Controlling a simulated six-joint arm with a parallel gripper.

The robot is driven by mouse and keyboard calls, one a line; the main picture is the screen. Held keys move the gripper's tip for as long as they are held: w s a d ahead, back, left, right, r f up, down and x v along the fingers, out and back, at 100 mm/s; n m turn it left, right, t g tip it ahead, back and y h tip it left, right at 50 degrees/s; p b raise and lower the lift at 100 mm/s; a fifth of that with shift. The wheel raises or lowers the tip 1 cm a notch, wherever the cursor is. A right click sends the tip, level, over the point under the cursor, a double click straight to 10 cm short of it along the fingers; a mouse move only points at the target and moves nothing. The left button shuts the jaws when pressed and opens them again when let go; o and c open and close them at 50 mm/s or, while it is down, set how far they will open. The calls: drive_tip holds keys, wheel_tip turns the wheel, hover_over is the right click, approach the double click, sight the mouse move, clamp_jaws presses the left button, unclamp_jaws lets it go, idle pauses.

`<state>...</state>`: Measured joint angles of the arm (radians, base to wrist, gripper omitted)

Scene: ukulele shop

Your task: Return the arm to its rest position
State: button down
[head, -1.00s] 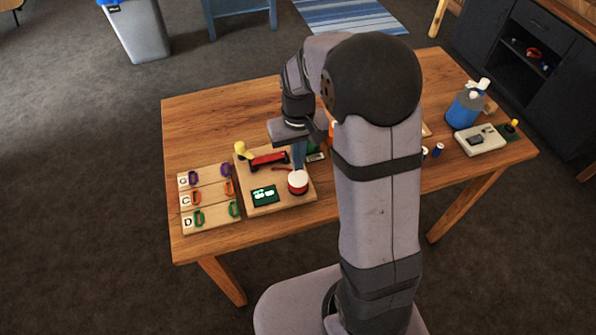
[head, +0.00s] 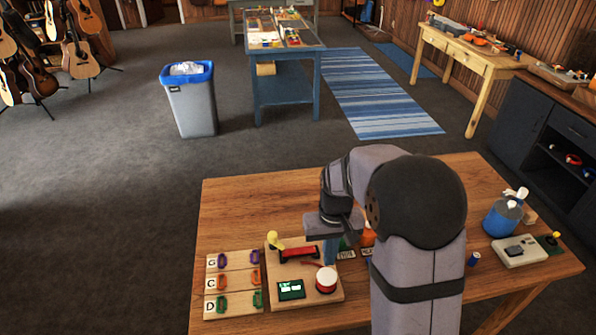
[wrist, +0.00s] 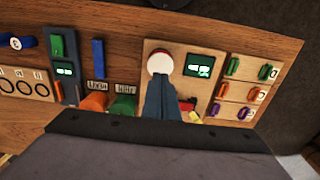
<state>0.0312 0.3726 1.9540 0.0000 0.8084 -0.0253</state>
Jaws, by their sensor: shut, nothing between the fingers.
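My gripper (head: 330,250) is shut and empty, pointing down over the wooden board with the red-and-white button (head: 326,280) on the table. In the wrist view its blue fingers (wrist: 160,103) are together, with their tips close to the white top of the button (wrist: 159,62); I cannot tell whether they touch it. The board also carries a small green screen (head: 291,290) and a red piece with a yellow knob (head: 298,253). My arm covers the middle right of the table in the head view.
Left of the button board is a board lettered G, C and D (head: 212,262) with coloured clips. A blue tissue canister (head: 503,217) and a beige device (head: 519,251) stand at the table's right. Open floor lies behind, with a bin (head: 189,100) and a blue bench (head: 284,85).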

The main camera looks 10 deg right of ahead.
drive_tip(key=s+f+g, duration=0.2)
drive_tip(key=s+f, duration=0.1)
drive_tip(key=s, duration=0.7)
drive_tip(key=s+a+r+t, duration=0.1)
drive_tip(key=s+r+t, duration=0.1)
drive_tip(key=s+r, duration=0.2)
drive_tip(key=s, duration=0.2)
drive_tip(key=shift+s+r, duration=0.15)
drive_tip(key=shift+s, duration=0.25)
drive_tip(key=shift+r, duration=0.1)
